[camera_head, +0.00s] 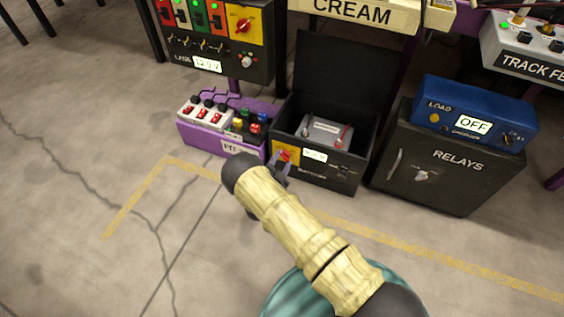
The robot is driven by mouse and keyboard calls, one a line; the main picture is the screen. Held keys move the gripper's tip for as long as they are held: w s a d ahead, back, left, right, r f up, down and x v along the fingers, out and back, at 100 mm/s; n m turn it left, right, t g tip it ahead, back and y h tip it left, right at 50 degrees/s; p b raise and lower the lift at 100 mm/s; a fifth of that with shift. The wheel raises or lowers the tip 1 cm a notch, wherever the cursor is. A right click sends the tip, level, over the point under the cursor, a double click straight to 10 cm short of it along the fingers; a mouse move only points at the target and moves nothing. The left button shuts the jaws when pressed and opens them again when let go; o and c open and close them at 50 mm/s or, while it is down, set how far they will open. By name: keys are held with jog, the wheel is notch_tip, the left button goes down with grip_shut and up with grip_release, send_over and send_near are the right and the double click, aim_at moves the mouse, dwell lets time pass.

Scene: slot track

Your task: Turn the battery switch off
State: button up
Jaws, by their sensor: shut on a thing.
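The battery box (330,180) is a black open box with its lid raised. A grey battery (326,131) with red and dark leads sits inside it. On its front face are a small lit display (315,156) and, at the left end, the red battery switch (286,156) on a yellow plate. My gripper (282,166) is at the switch, its fingers closed around the red knob. My wrist hides part of the area just below and left of it. The display text is too small to read surely.
A purple box (207,138) with red switches and coloured buttons stands close on the left. A dark RELAYS cabinet (440,172) with a blue unit (474,108) reading OFF stands on the right. A black switch panel (222,45) hangs above. The floor in front is clear.

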jog(key=o, duration=1)
jog(key=shift+s+a+p, duration=0.2)
jog(key=shift+s+p, duration=0.2)
jog(key=shift+s, duration=0.1)
jog(key=p+v, duration=0.7)
jog(key=v, duration=0.9)
jog(key=shift+s, duration=0.25)
